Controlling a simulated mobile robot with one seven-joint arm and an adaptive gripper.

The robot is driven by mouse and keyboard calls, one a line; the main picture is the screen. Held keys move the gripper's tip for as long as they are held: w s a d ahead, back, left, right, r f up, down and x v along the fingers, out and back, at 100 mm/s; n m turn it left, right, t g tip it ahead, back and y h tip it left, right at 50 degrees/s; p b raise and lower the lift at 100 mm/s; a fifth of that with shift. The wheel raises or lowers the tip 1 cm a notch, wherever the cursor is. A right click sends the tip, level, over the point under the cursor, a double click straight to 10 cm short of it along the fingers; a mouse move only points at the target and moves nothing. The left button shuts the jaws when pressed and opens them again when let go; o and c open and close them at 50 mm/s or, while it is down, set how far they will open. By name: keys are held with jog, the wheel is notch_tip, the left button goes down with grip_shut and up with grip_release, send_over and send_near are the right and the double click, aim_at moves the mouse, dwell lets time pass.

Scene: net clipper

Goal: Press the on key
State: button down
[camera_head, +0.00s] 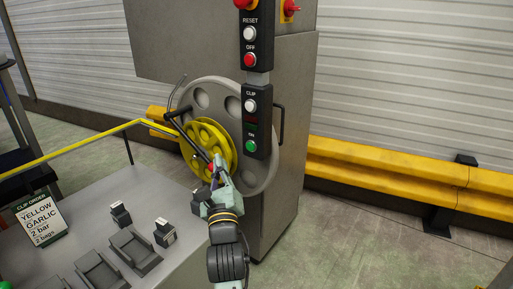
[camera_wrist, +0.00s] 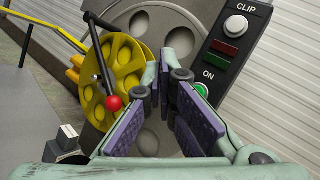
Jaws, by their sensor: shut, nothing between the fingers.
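The green ON key (camera_head: 250,146) is at the bottom of the black control panel (camera_head: 264,124). In the wrist view the ON key (camera_wrist: 202,89) shows under the label ON, partly covered by my right finger. My gripper (camera_head: 219,164) is shut and empty, below and left of the key in the head view. In the wrist view my gripper (camera_wrist: 167,72) has its fingertips to the left of the key. I cannot tell how far they are from the panel.
The white CLIP key (camera_head: 250,106) is above the ON key, with OFF (camera_head: 250,60) and RESET (camera_head: 250,34) higher up. A yellow spool (camera_head: 205,150) and red-knobbed lever (camera_wrist: 114,103) are left of my gripper. A grey table (camera_head: 85,200) holds a sign and small blocks.

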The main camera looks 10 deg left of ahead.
aim_at(250, 146)
jog(key=shift+f, duration=0.15)
jog(key=shift+w, duration=0.15)
jog(key=w+d+p, duration=0.1)
jog(key=w+d, duration=0.2)
jog(key=w, duration=0.5)
dwell(0.3)
jog(key=shift+w+d, duration=0.1)
dwell(1.2)
jog(key=shift+w+d, duration=0.1)
jog(key=shift+w, duration=0.25)
